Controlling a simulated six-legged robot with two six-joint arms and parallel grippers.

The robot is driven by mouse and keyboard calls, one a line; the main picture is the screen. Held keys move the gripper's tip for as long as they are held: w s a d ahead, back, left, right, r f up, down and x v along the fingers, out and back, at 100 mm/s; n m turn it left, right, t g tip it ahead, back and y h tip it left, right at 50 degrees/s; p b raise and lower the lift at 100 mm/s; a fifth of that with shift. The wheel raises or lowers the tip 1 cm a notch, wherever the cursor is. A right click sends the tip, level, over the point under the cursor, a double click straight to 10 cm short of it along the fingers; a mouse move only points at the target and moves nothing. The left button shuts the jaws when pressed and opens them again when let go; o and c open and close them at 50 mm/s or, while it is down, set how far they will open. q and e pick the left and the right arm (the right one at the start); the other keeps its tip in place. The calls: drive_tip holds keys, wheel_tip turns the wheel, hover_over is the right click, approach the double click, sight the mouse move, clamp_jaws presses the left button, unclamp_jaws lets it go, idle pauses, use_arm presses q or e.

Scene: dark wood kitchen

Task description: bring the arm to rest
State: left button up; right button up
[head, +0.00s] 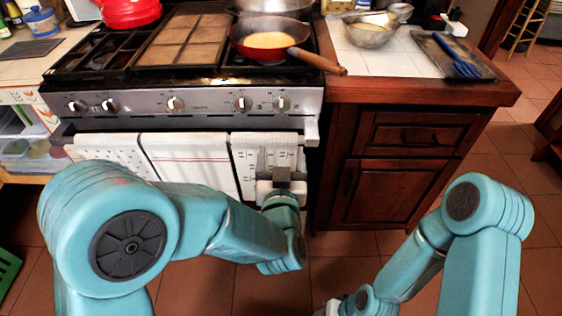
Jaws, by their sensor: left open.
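My left arm comes in from the left, and its gripper (281,163) is in front of the towels on the oven rail, below the stove's front edge. The left gripper is open, with nothing seen between its fingers. My right arm is folded low at the right, pointing down toward the bottom edge. Only a small light part of its end shows at the bottom of the picture, and its fingers cannot be made out.
The stove (200,97) holds a red pan (303,30) with yellow food; its wooden handle (318,62) juts right. A red kettle (128,12) stands at the back left. The right counter (425,92) has a metal bowl (370,33) and a blue spatula (457,58) on a tray. Tiled floor is clear at right.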

use_arm(q)
drive_tip(key=shift+s, duration=0.8)
drive_tip(key=w+a+f+n+g+y, duration=0.1)
drive_tip(key=a+f+n+g+y, duration=0.3)
drive_tip(key=a+f, duration=1.3)
drive_tip(key=s+a+f+m+g+h, duration=0.25)
drive_tip(key=s+f+g, duration=0.35)
drive_tip(key=f, duration=0.5)
drive_tip(key=s+d+f+g+h, duration=0.3)
drive_tip(key=s+d+g, duration=0.1)
drive_tip(key=s, duration=0.5)
drive_tip(key=s+d+f+g+h, duration=0.3)
drive_tip(key=s+d+f+g, duration=0.1)
drive_tip(key=s, duration=0.5)
wheel_tip(320, 180, up, 18)
drive_tip(key=p, duration=1.7)
drive_tip(key=shift+w+a+f+n, duration=0.15)
drive_tip(key=shift+n, duration=0.2)
